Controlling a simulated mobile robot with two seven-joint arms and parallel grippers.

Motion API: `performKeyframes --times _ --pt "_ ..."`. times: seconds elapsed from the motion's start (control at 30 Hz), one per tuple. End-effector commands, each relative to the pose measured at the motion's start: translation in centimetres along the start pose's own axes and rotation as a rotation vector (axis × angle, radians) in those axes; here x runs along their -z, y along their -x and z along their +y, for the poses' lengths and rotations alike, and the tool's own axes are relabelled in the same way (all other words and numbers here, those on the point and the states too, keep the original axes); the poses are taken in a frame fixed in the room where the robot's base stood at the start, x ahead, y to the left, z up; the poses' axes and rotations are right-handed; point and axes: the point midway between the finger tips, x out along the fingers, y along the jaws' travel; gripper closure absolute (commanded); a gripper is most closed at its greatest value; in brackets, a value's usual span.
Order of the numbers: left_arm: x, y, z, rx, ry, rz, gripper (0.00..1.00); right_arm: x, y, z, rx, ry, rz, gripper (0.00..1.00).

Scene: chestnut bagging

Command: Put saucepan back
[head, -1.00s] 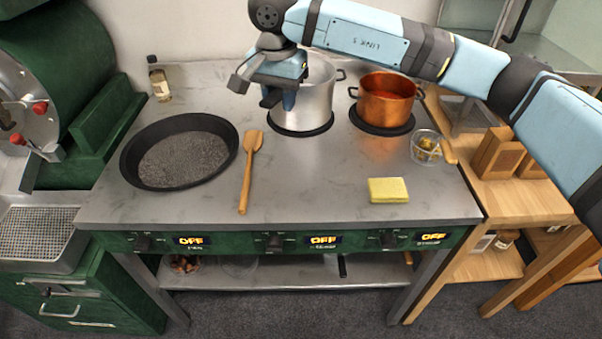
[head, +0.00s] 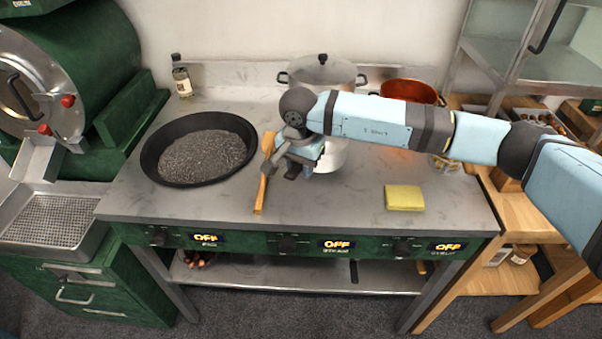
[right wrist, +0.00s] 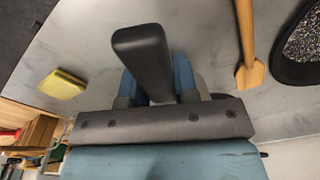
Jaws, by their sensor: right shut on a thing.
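My right gripper (head: 298,168) is over the middle of the counter, shut on the black handle of the saucepan. The saucepan's handle (right wrist: 142,58) sticks up between the blue fingers in the right wrist view. A silvery curved body, apparently the saucepan (head: 334,156), shows below my right forearm in the head view; most of it is hidden by the arm. I cannot tell whether its base touches the counter. My left gripper is in neither view.
A wooden spatula (head: 262,192) lies just left of the gripper, beside a black pan (head: 150,165). A lidded steel pot (head: 318,72) and a copper pot (head: 410,88) stand at the back. A yellow sponge (head: 404,198) lies front right. The front middle counter is clear.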

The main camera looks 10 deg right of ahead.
Motion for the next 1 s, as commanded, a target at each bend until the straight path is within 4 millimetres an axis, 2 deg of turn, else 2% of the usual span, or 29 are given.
performKeyframes --times 0.1,0.17,0.47,0.5,0.6,0.87,1.0 --pt "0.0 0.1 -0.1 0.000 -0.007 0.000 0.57 -0.1 -1.9 0.0 -0.001 -0.001 -0.002 1.00" --pt "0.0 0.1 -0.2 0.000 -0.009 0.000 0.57 -0.2 -2.5 0.0 -0.001 0.000 -0.001 1.00" --pt "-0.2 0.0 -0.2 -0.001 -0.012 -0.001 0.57 -0.2 -2.8 0.0 0.000 0.000 0.000 1.00" --pt "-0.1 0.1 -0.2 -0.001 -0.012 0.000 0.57 -0.2 -2.9 0.0 0.000 0.000 0.000 0.68" --pt "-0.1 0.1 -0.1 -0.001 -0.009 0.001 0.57 -0.2 -2.8 0.0 -0.001 0.000 -0.001 0.47" --pt "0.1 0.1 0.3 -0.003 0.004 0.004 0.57 -0.2 -2.7 0.0 0.000 0.000 -0.001 0.47" --pt "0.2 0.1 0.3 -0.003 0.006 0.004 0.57 -0.1 -1.8 0.0 0.001 0.000 0.000 0.47"
